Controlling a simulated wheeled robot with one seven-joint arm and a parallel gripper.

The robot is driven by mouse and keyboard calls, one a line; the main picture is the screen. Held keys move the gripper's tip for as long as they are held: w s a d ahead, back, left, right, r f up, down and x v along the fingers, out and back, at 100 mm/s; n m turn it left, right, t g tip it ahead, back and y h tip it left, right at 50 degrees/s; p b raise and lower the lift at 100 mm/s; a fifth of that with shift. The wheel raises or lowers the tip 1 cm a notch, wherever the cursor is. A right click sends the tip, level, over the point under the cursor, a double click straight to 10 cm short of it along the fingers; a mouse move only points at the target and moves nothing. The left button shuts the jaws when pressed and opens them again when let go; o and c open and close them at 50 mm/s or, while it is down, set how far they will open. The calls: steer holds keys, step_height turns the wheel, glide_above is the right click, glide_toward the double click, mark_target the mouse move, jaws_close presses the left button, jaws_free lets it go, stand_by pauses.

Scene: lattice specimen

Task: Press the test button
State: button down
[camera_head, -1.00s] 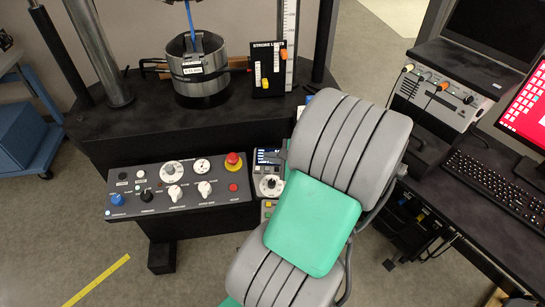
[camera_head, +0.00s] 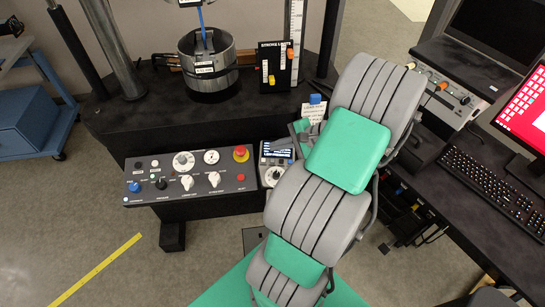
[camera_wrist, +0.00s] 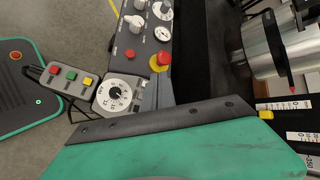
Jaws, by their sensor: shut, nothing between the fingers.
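The control panel (camera_head: 190,180) stands on the left of my arm, with knobs, dials, small buttons, a blue knob (camera_head: 135,186) and a red emergency stop (camera_head: 241,153) on yellow. Right of it is a small console (camera_head: 275,163) with a screen and dial. The wrist view shows its dial (camera_wrist: 118,93) and a box with red (camera_wrist: 53,70), green (camera_wrist: 70,76) and yellow (camera_wrist: 87,81) buttons. I cannot read which is the test button. My gripper's green and dark housing (camera_wrist: 165,145) fills the lower wrist view.
The test machine has a metal cylinder (camera_head: 208,65) and a stroke-limits board (camera_head: 275,66) behind the panels. A desk with a keyboard (camera_head: 497,183) is at right. Floor at lower left is clear.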

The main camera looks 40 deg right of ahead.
stand_by(0.3)
steer(key=b, duration=0.8)
glide_toward(266, 159)
steer(key=w+a, duration=0.2)
steer(key=shift+w+a+f, duration=0.2)
steer(key=shift+w+a, duration=0.1)
steer(key=shift+w, duration=0.1)
steer(key=shift+w+d+f, duration=0.1)
steer(key=shift+w+f, duration=0.05)
steer(key=shift+f, duration=0.35)
steer(key=shift+f, duration=0.1)
stand_by(0.5)
steer(key=shift+w+d+f, duration=0.1)
steer(key=shift+f, duration=0.2)
steer(key=shift+w+f, duration=0.1)
steer(key=shift+f, duration=0.3)
stand_by(0.5)
steer(key=shift+r, duration=0.15)
steer(key=shift+r+p, duration=0.65)
steer(key=shift+p, duration=0.15)
